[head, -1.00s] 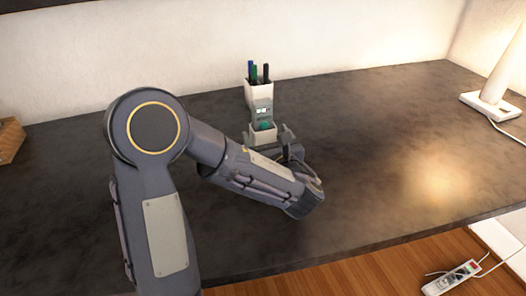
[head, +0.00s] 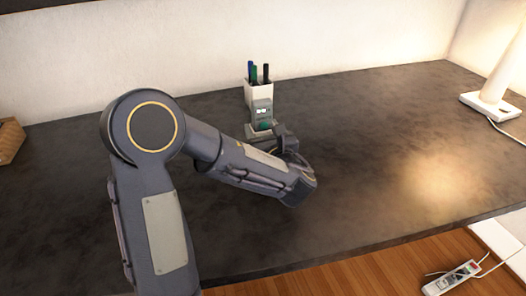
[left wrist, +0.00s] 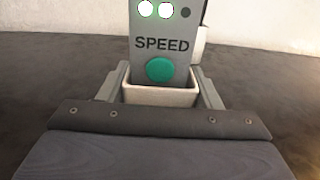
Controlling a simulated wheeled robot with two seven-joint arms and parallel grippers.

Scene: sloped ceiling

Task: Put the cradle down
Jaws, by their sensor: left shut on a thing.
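The cradle is a small white open-topped box (left wrist: 160,97), seen in the left wrist view between the two grey fingers of my left gripper (left wrist: 162,88). A grey device (left wrist: 160,47) stands upright in it, with the word SPEED, a green round button and lit white lights. In the head view the device (head: 262,109) shows just beyond my left gripper (head: 265,132), over the dark desk. My left gripper is shut on the cradle. The cradle's underside is hidden, so I cannot tell whether it touches the desk. My right gripper is out of view.
A white pen cup (head: 258,92) with several pens stands close behind the device. The dark desk (head: 380,150) is clear to the right, up to a white lamp (head: 489,104). A wooden box (head: 10,140) is at the far left. A power strip (head: 452,279) lies below the desk.

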